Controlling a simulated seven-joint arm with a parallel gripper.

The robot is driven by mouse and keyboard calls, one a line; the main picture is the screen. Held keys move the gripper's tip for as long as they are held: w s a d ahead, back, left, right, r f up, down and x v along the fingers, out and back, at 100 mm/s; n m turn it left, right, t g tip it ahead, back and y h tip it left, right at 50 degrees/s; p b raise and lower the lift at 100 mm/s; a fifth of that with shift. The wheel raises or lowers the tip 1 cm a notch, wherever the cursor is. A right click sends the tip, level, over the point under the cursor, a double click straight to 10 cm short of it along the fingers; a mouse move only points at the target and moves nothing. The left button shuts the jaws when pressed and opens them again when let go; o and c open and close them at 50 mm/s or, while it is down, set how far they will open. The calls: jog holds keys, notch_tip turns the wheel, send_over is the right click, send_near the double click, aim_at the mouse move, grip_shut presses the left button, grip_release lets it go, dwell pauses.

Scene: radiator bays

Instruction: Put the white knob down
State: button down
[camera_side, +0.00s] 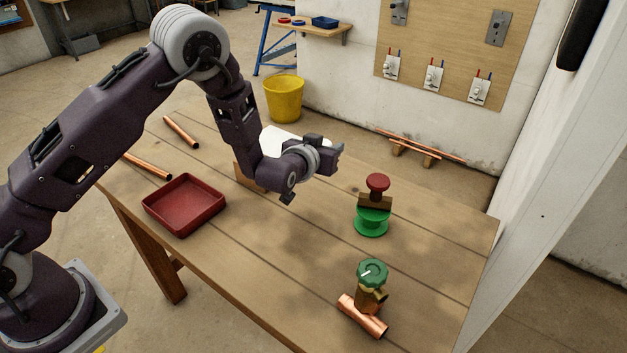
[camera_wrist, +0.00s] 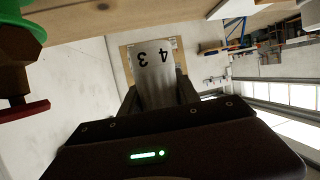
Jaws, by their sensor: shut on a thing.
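My gripper (camera_side: 335,157) is held above the work table, pointing to the right in the side view. In the wrist view its dark fingers (camera_wrist: 157,97) are shut on the white knob (camera_wrist: 153,72), a pale, ribbed piece with the digits 4 and 3 on it. The knob appears clear of the table and touches nothing but my fingers. In the side view I cannot make the knob out behind the gripper. A white flat thing (camera_side: 275,135) lies on the table behind my wrist, partly hidden.
A red handle (camera_side: 377,183) on a brown piece stands on a green spool (camera_side: 371,222), right of my gripper. A green-knobbed valve (camera_side: 371,273) on copper pipe stands nearer. A red tray (camera_side: 185,204) and copper pipes (camera_side: 181,131) lie left. The table's middle (camera_side: 300,240) is clear.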

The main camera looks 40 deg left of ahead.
jog(key=s+a+n+y, duration=0.15)
jog(key=s+a, duration=0.25)
jog(key=s, duration=0.9)
jog(key=f, duration=0.8)
jog(key=shift+w+f, duration=0.2)
jog(key=shift+f, duration=0.45)
jog(key=shift+f, duration=0.15)
jog(key=c, duration=0.9)
grip_release()
